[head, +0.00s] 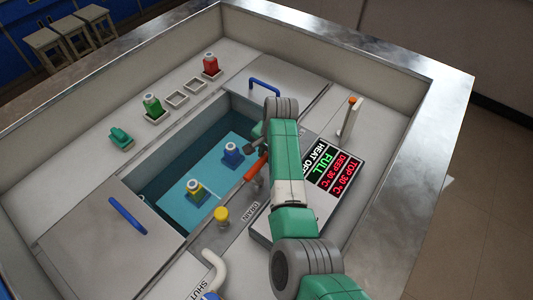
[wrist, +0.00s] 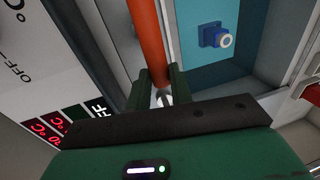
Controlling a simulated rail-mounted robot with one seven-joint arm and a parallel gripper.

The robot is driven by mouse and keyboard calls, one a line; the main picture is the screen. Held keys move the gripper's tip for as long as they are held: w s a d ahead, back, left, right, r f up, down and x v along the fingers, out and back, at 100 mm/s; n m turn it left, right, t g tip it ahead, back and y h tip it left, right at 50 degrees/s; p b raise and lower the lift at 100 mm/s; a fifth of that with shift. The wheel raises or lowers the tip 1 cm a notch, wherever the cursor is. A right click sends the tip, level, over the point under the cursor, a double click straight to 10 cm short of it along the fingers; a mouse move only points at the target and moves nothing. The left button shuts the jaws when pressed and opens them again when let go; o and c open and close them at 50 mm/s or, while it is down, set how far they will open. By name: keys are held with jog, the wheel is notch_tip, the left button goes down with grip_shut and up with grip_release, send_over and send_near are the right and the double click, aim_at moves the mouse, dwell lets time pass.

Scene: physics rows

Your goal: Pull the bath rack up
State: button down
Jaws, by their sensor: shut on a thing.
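The bath (head: 178,172) is a sunken basin with bluish water in the worktop. A light blue surface lies low inside it, and I cannot tell whether this is the rack or the floor. An orange bar handle (head: 256,167) lies along the bath's right edge. My gripper (wrist: 158,86) is shut on this handle, which runs between its fingers in the wrist view (wrist: 147,35). In the head view my arm partly hides the gripper and the handle's far end.
Lids with blue handles lie at the near left (head: 115,235) and far side (head: 275,85). A display panel (head: 325,170) reads FULL, HEAT OFF, 30 °C. A yellow knob (head: 221,214) stands near DRAIN. Green (head: 152,106) and red (head: 211,65) bottles stand left of the bath.

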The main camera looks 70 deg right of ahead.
notch_tip(320, 180, up, 17)
jog(key=p, duration=1.4)
jog(key=shift+f, duration=0.15)
jog(key=c, duration=1.3)
grip_release()
jog(key=shift+d, duration=0.1)
jog(key=shift+o, duration=0.2)
notch_tip(320, 180, up, 8)
jog(key=s, duration=0.1)
jog(key=shift+s+a+f+p, duration=0.2)
jog(key=shift+s+a+p, duration=0.05)
jog(key=shift+s+p, duration=0.1)
